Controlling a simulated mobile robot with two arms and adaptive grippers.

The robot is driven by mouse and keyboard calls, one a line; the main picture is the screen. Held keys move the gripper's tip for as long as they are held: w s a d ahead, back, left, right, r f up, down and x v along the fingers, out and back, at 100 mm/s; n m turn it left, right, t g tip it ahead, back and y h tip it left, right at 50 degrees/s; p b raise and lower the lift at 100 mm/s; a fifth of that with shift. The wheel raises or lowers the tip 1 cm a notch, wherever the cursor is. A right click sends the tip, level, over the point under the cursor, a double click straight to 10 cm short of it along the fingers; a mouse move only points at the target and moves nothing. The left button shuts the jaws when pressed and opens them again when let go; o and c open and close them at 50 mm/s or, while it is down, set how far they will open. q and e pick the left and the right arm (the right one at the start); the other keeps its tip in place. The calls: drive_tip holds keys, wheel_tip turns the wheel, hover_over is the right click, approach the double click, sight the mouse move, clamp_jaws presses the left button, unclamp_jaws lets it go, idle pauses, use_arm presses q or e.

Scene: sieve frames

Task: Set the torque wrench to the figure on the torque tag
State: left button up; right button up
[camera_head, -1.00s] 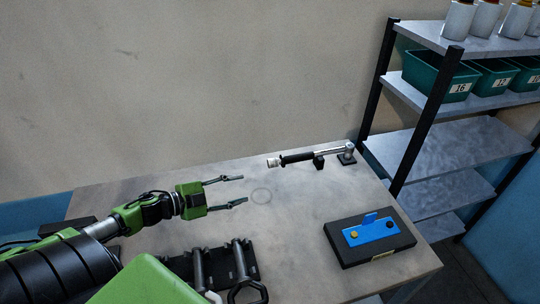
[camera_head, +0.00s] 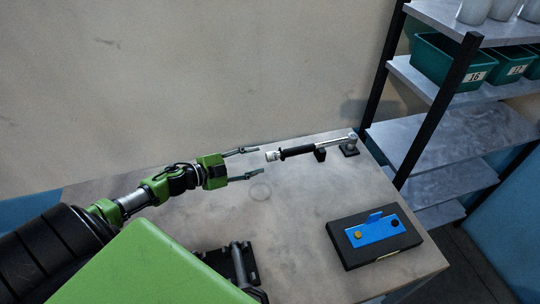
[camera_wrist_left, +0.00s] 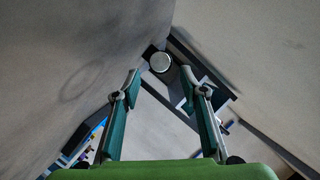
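The torque wrench (camera_head: 299,151) lies along the back of the bench on a black stand. Its silver knurled end (camera_head: 272,156) points left, and its head is at the right. My left gripper (camera_head: 252,162) is open and empty, just left of that end, with fingers pointing at it. In the left wrist view the round silver end face (camera_wrist_left: 160,62) shows just beyond and between the open fingertips (camera_wrist_left: 161,76). No figure on the wrench is readable. I cannot make out a torque tag for certain. My right gripper is not in view.
A black box (camera_head: 347,254) with a blue plate (camera_head: 375,231) and knobs stands at the bench's right front. A dark rack (camera_head: 217,260) is partly hidden by my arm. Shelves with green bins (camera_head: 440,62) stand at the right. The bench middle (camera_head: 300,215) is clear.

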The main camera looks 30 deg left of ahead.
sight(267, 157)
use_arm(q)
drive_tip(key=x, duration=0.5)
drive_tip(key=shift+w+d+r+p, duration=0.1)
drive_tip(key=shift+w+p, duration=0.05)
drive_tip(key=shift+p, duration=0.2)
drive_tip(key=shift+w+d+f, duration=0.25)
drive_tip(key=shift+w+d, duration=0.05)
drive_tip(key=shift+w, duration=0.3)
drive_tip(key=shift+w+f, duration=0.1)
drive_tip(key=shift+w, duration=0.05)
clamp_jaws()
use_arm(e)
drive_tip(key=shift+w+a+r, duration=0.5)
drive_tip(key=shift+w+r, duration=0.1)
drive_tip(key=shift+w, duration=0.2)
